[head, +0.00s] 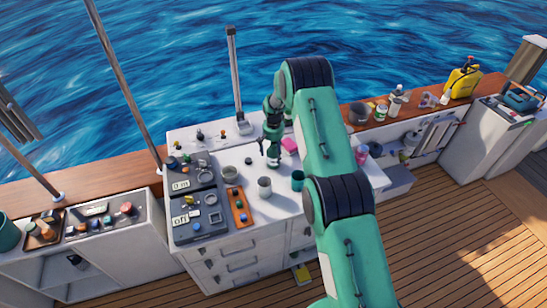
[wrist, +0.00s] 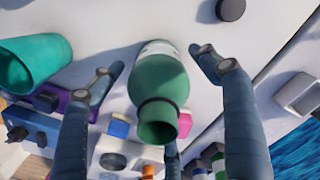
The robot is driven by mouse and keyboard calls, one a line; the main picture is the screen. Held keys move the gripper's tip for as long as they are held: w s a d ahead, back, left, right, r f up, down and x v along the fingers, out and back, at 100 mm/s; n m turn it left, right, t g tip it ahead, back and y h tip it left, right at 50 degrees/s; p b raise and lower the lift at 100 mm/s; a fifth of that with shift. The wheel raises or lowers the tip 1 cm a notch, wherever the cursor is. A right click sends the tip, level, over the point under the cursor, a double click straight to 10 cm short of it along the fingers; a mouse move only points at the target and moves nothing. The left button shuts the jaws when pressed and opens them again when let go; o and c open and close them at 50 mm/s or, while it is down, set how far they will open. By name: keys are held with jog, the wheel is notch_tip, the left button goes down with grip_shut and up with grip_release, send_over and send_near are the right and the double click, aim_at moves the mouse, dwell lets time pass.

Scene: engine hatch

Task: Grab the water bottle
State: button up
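The green bottle (wrist: 160,85), with a darker ring at its neck, stands on the white counter in the wrist view. My gripper (wrist: 157,64) is open, with one dark finger on each side of the bottle and visible gaps between. In the head view my gripper (head: 271,146) is low over the white counter, and I cannot clearly separate the bottle from it there. A teal cup (wrist: 30,62) is left of the left finger in the wrist view; it also shows in the head view (head: 298,180).
On the counter (head: 262,213) stand a grey cup (head: 265,187) and a bowl (head: 230,173). Control panels (head: 199,218) and an orange tray (head: 239,207) lie at the left. A pink block (head: 289,145) is close to my arm. A black disc (wrist: 230,9) is beyond the bottle.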

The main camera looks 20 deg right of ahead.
jog(key=c, duration=1.4)
jog(key=shift+r, duration=0.25)
jog(key=shift+c, duration=0.2)
notch_tip(320, 180, up, 9)
jog(key=b, duration=0.1)
jog(key=shift+r+b, duration=0.15)
jog(key=shift+b, duration=0.15)
jog(key=shift+r, duration=0.15)
dwell(0.5)
